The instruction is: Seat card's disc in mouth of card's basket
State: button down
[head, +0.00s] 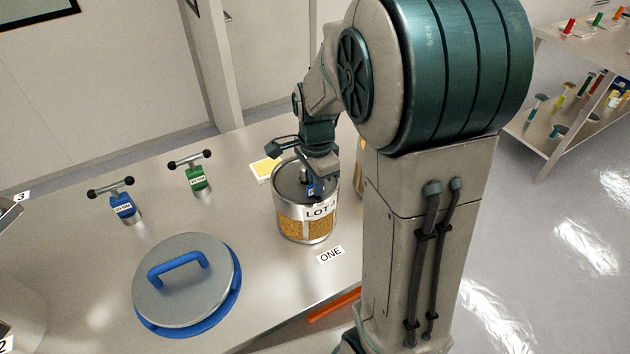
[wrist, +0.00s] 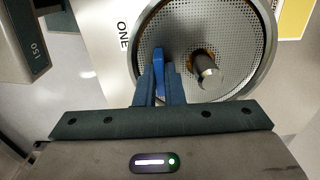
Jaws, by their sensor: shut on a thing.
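The basket (head: 303,224) is a metal cylinder with gold grains in its windows and a LOT label, standing upright on the bench beside the ONE mark. A grey perforated disc (wrist: 180,38) lies across its mouth, inside the basket's rim (wrist: 268,50). A metal post (wrist: 207,70) comes up through the disc's hole, off the hole's middle. My gripper (head: 312,186) is over the mouth, shut on the disc's blue tab (wrist: 159,78). I cannot tell whether the disc sits fully level. A yellow card (head: 266,168) with a pale border lies behind the basket.
A round grey lid (head: 184,285) with a blue handle lies front left. Blue (head: 124,207) and green (head: 198,180) T-handled tools stand behind it. Another container shows partly behind my arm. A shelf (head: 560,115) with small coloured items stands at right.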

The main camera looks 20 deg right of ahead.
jog(key=shift+f, duration=0.3)
jog(key=c, duration=1.5)
grip_release()
jog(key=shift+o, duration=0.2)
notch_tip(320, 180, up, 14)
jog(key=s+f+n+t, duration=0.1)
jog(key=s+f+n, duration=0.1)
jog(key=s+n, duration=0.5)
jog(key=s+a+f+n+t, duration=0.1)
jog(key=s+f+n+t, duration=0.1)
jog(key=s+n, duration=0.5)
jog(key=shift+s+a+f+n, duration=0.25)
jog(key=shift+s+f+n, duration=0.1)
jog(key=shift+f+n, duration=0.45)
